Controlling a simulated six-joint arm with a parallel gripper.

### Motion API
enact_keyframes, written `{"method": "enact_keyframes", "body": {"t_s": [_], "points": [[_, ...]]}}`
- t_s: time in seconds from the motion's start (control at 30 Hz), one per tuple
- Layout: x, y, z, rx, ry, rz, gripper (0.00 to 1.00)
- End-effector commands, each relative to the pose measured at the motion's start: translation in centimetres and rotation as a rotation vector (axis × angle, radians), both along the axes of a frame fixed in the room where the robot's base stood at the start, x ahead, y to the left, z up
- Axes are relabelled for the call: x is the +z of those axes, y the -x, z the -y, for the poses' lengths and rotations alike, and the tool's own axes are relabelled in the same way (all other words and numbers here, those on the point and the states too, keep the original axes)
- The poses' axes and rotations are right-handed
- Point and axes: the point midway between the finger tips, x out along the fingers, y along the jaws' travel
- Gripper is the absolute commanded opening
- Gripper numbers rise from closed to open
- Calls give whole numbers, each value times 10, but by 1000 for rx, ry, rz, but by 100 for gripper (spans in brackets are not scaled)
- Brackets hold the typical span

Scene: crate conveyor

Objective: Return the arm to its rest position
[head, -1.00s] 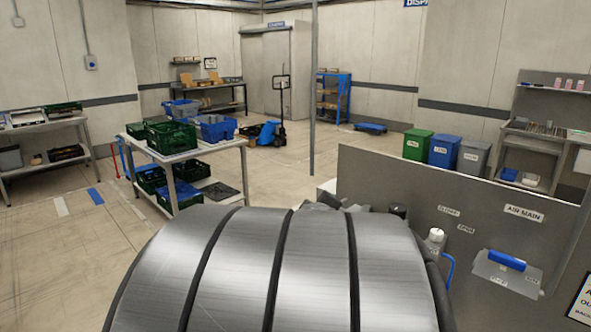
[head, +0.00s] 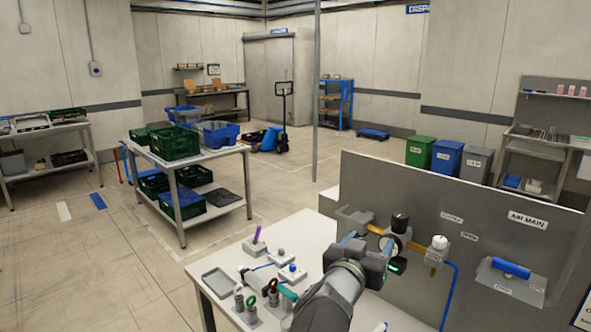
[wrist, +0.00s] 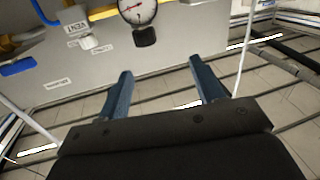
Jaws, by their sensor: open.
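My gripper (head: 368,241) is at the lower right of the head view, in front of the grey air panel (head: 470,215). In the wrist view my gripper (wrist: 160,72) has its two blue-grey fingers spread apart, with nothing between them. A round dial gauge (wrist: 137,10) shows beyond the fingers, apart from them. In the head view my gripper partly covers the gauge (head: 390,243) and the brass pipe. My arm reaches up from the bottom edge of the head view.
A white bench (head: 235,262) with a grey tray (head: 217,284) and several small fittings lies left of my arm. The panel carries a white vent fitting (head: 439,243), a blue hose (head: 449,290) and a blue-handled box (head: 510,269). A crate table (head: 185,160) stands farther back, with open floor around it.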

Motion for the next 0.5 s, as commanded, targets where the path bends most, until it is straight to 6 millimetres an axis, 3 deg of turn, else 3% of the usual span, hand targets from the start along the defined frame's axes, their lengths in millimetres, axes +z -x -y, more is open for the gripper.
{"method": "enact_keyframes", "body": {"t_s": [0.2,0.5], "points": [[-2,12,7,-46,-38,38,61],[-2,13,8,-50,-40,42,61]]}}
